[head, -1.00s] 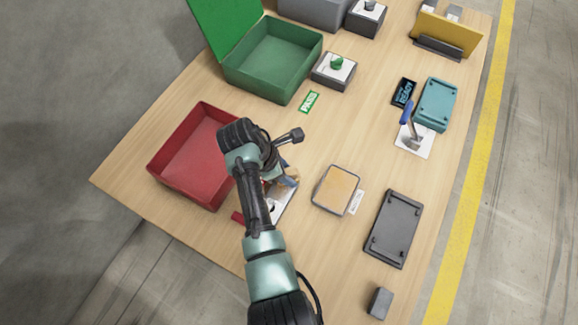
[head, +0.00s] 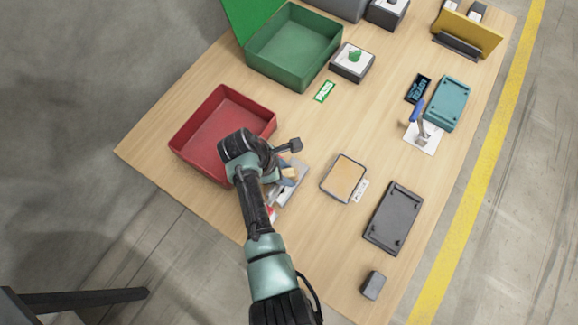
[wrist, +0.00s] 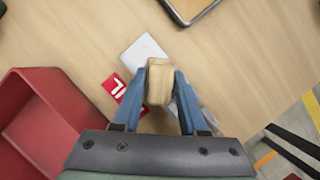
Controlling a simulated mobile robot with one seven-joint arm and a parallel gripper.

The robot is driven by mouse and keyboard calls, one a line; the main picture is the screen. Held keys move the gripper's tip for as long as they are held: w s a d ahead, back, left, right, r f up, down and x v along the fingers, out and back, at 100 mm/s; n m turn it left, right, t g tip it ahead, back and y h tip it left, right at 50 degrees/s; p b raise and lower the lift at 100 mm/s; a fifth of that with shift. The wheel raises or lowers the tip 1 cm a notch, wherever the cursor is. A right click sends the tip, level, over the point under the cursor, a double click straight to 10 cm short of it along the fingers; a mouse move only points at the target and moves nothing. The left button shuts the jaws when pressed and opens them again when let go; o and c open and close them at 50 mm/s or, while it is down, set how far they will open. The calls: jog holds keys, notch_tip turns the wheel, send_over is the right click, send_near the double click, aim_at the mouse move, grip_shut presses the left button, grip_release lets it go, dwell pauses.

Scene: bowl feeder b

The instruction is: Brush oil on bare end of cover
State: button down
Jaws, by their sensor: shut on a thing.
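My gripper (wrist: 160,90) is shut on a tan, wood-coloured block (wrist: 158,82), seen between its blue fingers in the wrist view. In the head view my gripper (head: 287,176) is over the table beside the red box, partly hidden by my arm. A pale flat plate (wrist: 138,52) lies beneath the held block; its edge also shows in the head view (head: 296,186). A tan pad in a dark-rimmed tray (head: 344,178) lies to the right of my gripper. I cannot tell which piece is the cover, nor see its bare end or any brush bristles.
The open red box (head: 222,97) is close on the left. A red marked card (wrist: 114,86) lies near the plate. A dark grey tray (head: 392,222), small grey block (head: 373,285), teal box (head: 449,104), blue-handled tool (head: 418,113) and green box (head: 295,48) stand apart.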

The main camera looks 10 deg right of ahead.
jog(key=shift+s+a+f, duration=0.25)
jog(key=shift+s+f, duration=0.1)
jog(key=shift+s, duration=0.4)
jog(key=shift+w+d+r+b, duration=0.2)
jog(key=shift+w+d+b, duration=0.2)
jog(key=shift+w+d, duration=0.85)
jog(key=shift+w+d+b, duration=0.9)
jog(key=shift+w+d, duration=0.35)
jog(key=shift+w, duration=0.25)
jog(key=shift+r, duration=0.1)
notch_tip(320, 180, up, 6)
jog(key=p, duration=0.6)
jog(key=shift+p, duration=0.35)
notch_tip(320, 180, up, 3)
jog(key=p, duration=0.3)
